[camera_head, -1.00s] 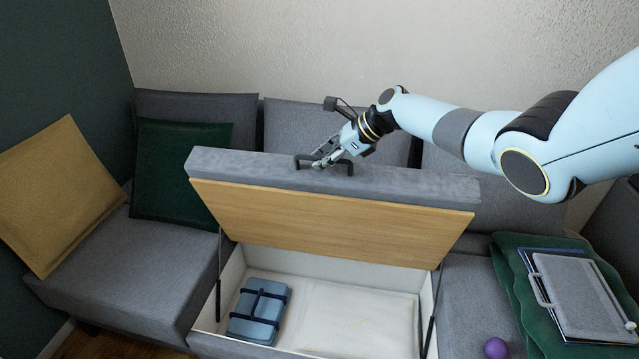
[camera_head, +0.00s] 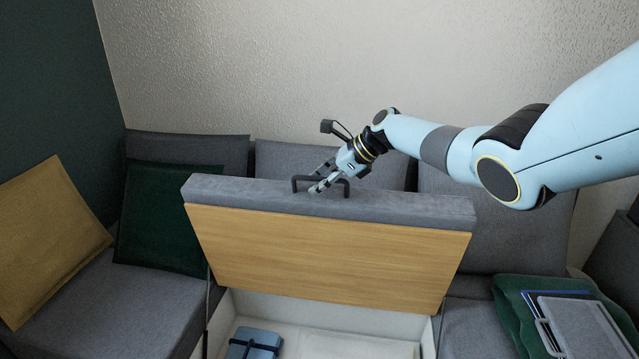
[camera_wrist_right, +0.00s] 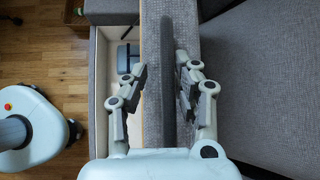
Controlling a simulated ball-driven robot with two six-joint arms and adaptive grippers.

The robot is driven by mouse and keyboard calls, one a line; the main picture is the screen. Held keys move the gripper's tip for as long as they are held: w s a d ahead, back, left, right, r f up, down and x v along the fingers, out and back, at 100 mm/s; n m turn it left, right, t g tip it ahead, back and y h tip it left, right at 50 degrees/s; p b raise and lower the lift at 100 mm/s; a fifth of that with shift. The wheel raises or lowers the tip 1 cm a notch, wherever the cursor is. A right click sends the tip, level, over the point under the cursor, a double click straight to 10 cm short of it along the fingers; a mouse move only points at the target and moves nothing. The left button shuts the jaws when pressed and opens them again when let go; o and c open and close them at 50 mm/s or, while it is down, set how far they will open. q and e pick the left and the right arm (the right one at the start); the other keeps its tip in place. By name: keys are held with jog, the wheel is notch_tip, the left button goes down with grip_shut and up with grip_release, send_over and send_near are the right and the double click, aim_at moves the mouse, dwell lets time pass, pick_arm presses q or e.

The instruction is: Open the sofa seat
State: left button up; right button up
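The sofa seat lid (camera_head: 330,257) is tilted up steeply, its wooden underside facing me, above the storage box (camera_head: 370,345). A dark handle (camera_head: 297,184) is on the lid's grey front edge. My right gripper (camera_head: 319,179) is at this handle, with its fingers spread on either side of the bar. In the right wrist view the handle (camera_wrist_right: 168,85) passes between the two open fingers. The right finger is close to it or touching, and a gap shows at the left finger. My left gripper is not in view.
A blue strapped case (camera_head: 254,343) lies in the box. Yellow (camera_head: 50,240) and green (camera_head: 165,220) cushions are at left. A green blanket (camera_head: 515,300) with a grey clipboard-like item (camera_head: 580,328) is at right. Backrests and a wall stand behind.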

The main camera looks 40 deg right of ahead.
jog(key=shift+o, duration=0.6)
jog(key=shift+s+d+r, duration=0.25)
jog(key=shift+d+r, duration=0.05)
jog(key=shift+r, duration=0.05)
jog(key=v, duration=1.1)
jog(key=shift+s+f, duration=0.1)
